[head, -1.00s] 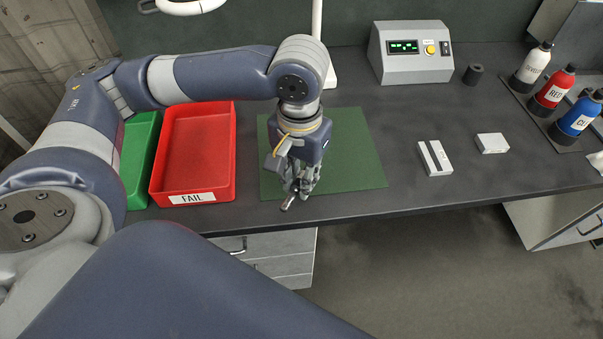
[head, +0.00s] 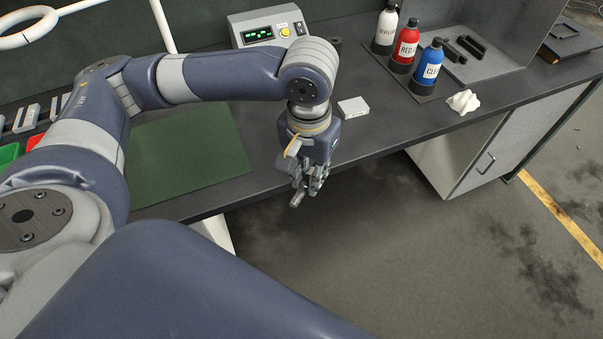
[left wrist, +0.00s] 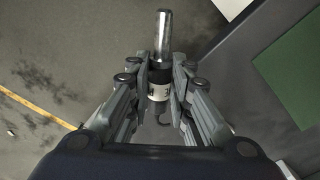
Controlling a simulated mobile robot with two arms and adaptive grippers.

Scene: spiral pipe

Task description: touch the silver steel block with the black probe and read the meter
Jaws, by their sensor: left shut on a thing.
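My left gripper (head: 309,184) is shut on the probe, which has a bright silver metal tip (head: 297,200). In the left wrist view the probe (left wrist: 163,38) sits between the fingers, with a dark body and a white printed label. The gripper appears at the table's front edge, with floor behind it in the picture. A pale, flat block (head: 353,107) lies on the table behind and right of the gripper; I cannot tell whether it is the silver steel one. The meter (head: 262,33), a grey box with a lit green display, stands at the back; its reading is too small to tell.
A green mat (head: 185,155) lies left of the gripper. White, red (head: 405,46) and blue (head: 428,66) bottles stand on a dark tray at the right. A crumpled white cloth (head: 463,102) lies near the front edge. My right gripper is not in view.

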